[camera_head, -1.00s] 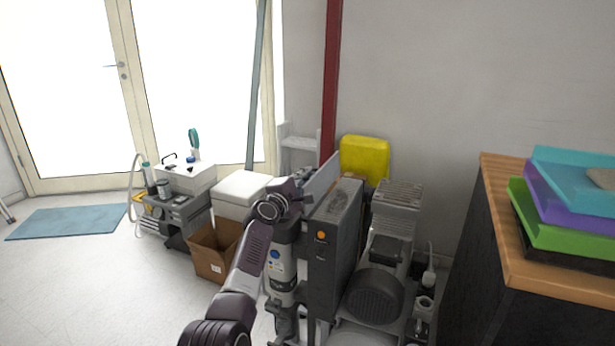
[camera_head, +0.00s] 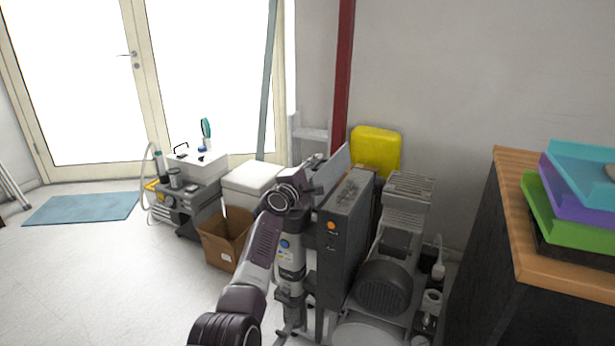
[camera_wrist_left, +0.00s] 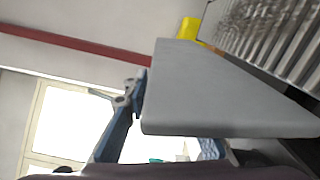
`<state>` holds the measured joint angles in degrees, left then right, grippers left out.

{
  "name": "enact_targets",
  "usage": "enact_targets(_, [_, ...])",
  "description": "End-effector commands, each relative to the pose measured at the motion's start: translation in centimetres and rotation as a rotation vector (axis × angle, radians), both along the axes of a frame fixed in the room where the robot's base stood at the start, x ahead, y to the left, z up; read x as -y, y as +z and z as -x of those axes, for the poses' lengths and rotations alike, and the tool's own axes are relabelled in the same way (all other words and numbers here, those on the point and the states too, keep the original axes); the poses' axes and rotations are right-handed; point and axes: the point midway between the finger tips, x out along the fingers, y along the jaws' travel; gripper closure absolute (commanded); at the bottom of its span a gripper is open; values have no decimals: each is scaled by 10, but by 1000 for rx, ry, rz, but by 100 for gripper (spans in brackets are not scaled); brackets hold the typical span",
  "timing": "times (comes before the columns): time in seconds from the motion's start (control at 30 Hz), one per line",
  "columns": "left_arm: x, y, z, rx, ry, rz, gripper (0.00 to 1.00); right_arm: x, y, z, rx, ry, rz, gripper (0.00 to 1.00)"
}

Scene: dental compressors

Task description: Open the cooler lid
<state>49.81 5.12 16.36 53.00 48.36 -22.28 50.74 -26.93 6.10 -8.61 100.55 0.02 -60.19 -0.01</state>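A white box with a thick white lid (camera_head: 254,175), which looks like the cooler, stands on the floor left of my left arm; its lid looks closed. A flat grey panel (camera_wrist_left: 215,95) crosses close in front and hides part of the right finger. The panel also shows tilted in the head view (camera_head: 332,168); I cannot tell whether the fingers touch it. My right gripper is out of view.
An open cardboard box (camera_head: 225,240) stands before the white box. A dark grey unit (camera_head: 343,250) and a compressor (camera_head: 384,288) crowd the right of my arm. A yellow container (camera_head: 376,150) is behind. A wooden-topped cabinet (camera_head: 530,220) is far right.

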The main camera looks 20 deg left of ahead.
Motion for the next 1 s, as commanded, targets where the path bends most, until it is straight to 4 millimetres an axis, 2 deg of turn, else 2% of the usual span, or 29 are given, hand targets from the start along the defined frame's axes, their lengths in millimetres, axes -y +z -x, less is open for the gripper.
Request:
enact_targets(0.7, [-4,-1,96,-2,3,1,76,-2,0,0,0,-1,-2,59])
enact_targets(1.0, [-3,0,112,-2,0,1,76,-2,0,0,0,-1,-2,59])
